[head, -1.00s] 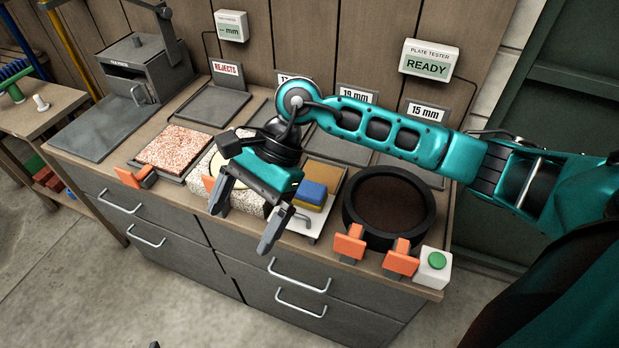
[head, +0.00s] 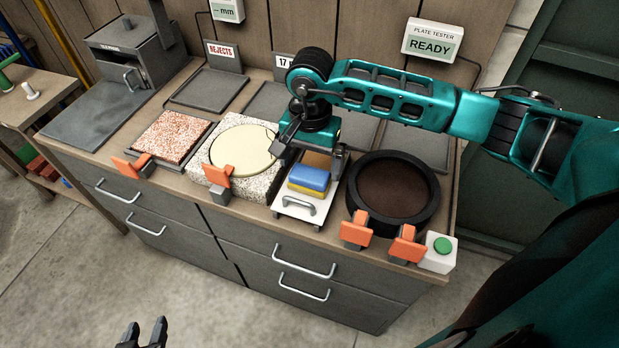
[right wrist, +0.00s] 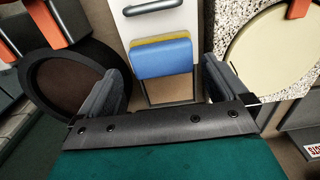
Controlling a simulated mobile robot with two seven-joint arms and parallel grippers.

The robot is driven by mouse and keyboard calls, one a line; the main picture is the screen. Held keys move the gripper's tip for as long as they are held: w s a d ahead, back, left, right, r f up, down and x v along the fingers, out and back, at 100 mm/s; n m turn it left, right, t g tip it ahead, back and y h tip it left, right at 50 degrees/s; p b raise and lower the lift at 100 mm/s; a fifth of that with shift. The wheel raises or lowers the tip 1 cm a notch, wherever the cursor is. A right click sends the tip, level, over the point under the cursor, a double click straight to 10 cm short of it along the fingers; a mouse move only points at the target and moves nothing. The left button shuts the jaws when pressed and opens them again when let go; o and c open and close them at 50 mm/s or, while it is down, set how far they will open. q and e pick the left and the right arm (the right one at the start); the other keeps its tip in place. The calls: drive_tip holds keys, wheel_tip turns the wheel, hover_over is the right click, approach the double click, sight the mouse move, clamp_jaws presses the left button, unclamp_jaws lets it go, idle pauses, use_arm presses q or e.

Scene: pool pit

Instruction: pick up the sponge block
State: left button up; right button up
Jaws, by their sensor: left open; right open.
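The sponge block (head: 309,181), blue on top and yellow below, lies on a small white tray (head: 301,208) with a grey handle. My right gripper (head: 307,155) is open above and just behind the sponge block. In the right wrist view the sponge block (right wrist: 161,57) shows between and beyond the two open fingers (right wrist: 158,85), with no visible contact. My left gripper (head: 143,335) is at the bottom edge of the head view, open and empty, away from the bench.
A round black bowl-like pan (head: 393,193) stands right of the tray. A speckled block with a cream disc (head: 243,152) stands left of it. Orange clamps (head: 355,229) line the front edge, with a green button box (head: 438,251) at the right corner.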

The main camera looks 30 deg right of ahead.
sight(309, 173)
wheel_tip(309, 173, down, 5)
drive_tip(key=shift+w+r, duration=0.1)
drive_tip(key=shift+w, duration=0.05)
drive_tip(key=c, duration=0.8)
drive_tip(key=shift+r, duration=0.15)
wheel_tip(309, 173, up, 20)
drive_tip(key=shift+f, duration=0.1)
idle(0.4)
